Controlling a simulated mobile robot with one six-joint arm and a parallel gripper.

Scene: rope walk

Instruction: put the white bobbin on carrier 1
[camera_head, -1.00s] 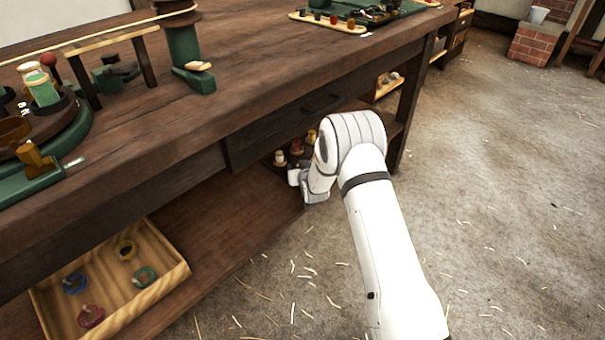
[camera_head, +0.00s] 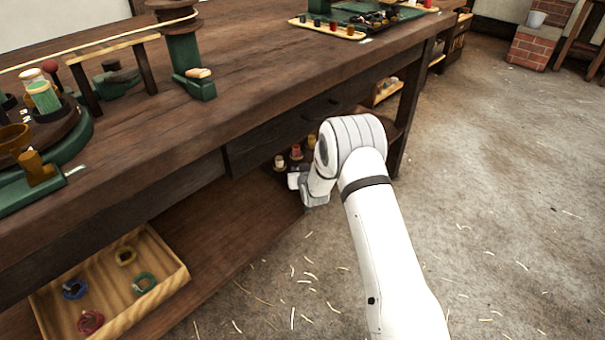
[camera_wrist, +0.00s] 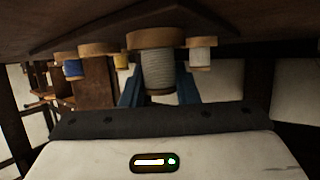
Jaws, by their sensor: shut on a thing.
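In the wrist view a bobbin with pale grey-white thread (camera_wrist: 158,72) and a wooden flange stands between the two blue fingers of my gripper (camera_wrist: 159,92), which is shut on it. In the head view my gripper (camera_head: 296,181) is low beside the under-bench shelf; its fingers and the held bobbin cannot be made out there. A dark round turntable on a green base (camera_head: 77,137) stands on the bench at the left, with a green-thread bobbin (camera_head: 43,97) and a pale bobbin on it. I cannot tell which place is carrier 1.
Behind the held bobbin are another white bobbin (camera_wrist: 201,55), a blue one (camera_wrist: 73,68) and a yellow one (camera_wrist: 121,61). The bench top (camera_head: 260,60) overhangs the lower shelf (camera_head: 225,235). A wooden tray of coloured rings (camera_head: 175,282) sits at lower left. The floor at right is open.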

